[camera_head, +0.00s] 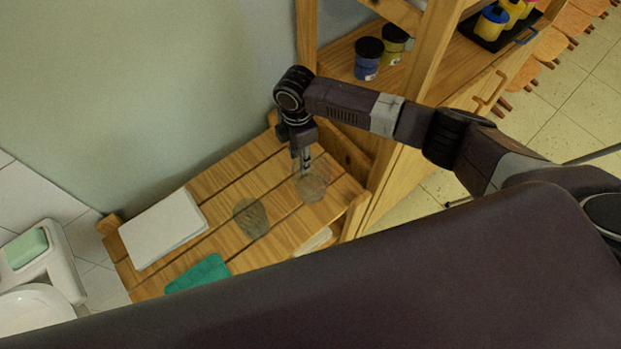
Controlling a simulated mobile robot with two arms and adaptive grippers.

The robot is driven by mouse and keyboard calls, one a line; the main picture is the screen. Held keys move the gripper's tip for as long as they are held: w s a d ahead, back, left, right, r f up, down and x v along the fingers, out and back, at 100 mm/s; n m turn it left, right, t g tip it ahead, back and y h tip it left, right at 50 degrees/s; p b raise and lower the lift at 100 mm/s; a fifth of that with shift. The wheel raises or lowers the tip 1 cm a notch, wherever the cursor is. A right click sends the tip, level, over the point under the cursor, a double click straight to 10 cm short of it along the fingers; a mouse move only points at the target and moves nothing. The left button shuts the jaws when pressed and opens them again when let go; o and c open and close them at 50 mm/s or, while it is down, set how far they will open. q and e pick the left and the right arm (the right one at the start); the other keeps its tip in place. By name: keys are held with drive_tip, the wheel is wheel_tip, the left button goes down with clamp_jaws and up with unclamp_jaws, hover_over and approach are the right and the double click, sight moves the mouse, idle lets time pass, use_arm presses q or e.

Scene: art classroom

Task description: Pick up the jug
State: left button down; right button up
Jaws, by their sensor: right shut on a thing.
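A clear, see-through jug (313,188) stands on the slatted wooden table, near its right end. My right gripper (304,165) points down at it from above and is shut on it, at its upper part. The jug's outline is faint, and I cannot tell whether its base touches the slats. My left gripper is not in view.
Another clear glass item (251,218) is on the wooden table (237,176), left of the jug. White paper (163,228) and a green cloth-like piece (198,273) lie further left. A wooden shelf (432,75) with paint jars (368,58) stands close on the right.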

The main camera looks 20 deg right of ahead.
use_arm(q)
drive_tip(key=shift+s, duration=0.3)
use_arm(e)
clamp_jaws()
drive_tip(key=shift+r, duration=0.15)
